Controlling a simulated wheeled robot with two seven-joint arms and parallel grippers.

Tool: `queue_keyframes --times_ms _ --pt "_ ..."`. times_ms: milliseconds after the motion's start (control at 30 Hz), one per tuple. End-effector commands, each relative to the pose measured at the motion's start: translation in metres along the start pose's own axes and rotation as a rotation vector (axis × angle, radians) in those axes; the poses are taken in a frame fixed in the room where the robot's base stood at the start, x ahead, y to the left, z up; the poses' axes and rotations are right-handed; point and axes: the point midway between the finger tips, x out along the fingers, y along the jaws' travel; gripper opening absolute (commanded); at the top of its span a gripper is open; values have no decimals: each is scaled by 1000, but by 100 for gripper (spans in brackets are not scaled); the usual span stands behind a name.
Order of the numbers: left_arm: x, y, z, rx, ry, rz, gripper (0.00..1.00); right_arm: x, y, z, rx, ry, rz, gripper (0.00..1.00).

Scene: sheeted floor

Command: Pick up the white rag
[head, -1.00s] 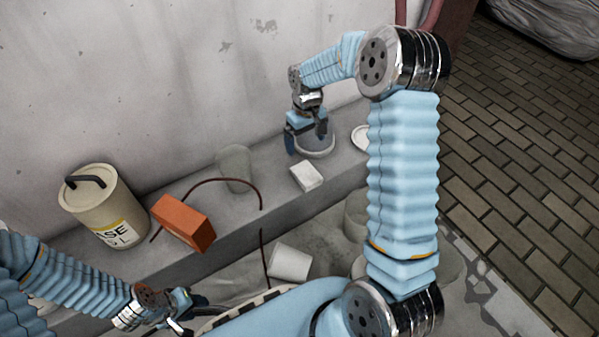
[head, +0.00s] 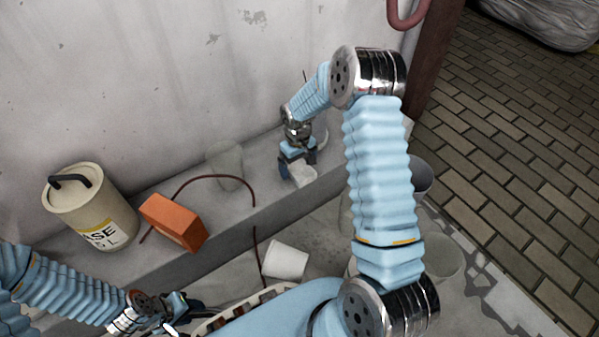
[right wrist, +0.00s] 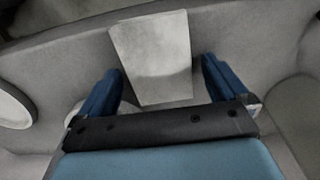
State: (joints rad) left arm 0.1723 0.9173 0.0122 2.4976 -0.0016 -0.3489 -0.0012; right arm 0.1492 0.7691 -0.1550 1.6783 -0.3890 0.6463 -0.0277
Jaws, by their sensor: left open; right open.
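The white rag (head: 302,176) is a small folded pale block lying on the grey ledge (head: 265,195). It also shows in the right wrist view (right wrist: 153,58), upright in the picture and lying between my right gripper's two blue fingers. My right gripper (head: 298,170) is open, right above the rag in the head view; in the right wrist view (right wrist: 160,85) the fingers stand apart on either side of its near end, with gaps. Contact cannot be told. My left gripper (head: 190,308) is low at the left, away from the rag, partly cut off by my body.
An orange brick (head: 172,222) and a cream canister (head: 88,210) stand on the ledge at left. A clear cup (head: 225,165) and a thin brown cable (head: 215,179) lie between. A white cup (head: 286,260) is on the lower floor. The wall (head: 150,80) rises behind.

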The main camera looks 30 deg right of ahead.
Motion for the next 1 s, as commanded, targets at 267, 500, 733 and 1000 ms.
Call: queue_keyframes --times_ms 267,500,733,1000 --pt "-1 0 0 0 0 0 43 -1 0 0 0 1 0 80" --pt "-1 0 0 0 0 0 43 -1 0 0 0 0 0 43" --pt "-1 0 0 0 0 0 43 -2 0 0 -1 1 0 36" --pt "-6 2 0 0 -1 0 43 -25 0 -1 -1 3 1 36"
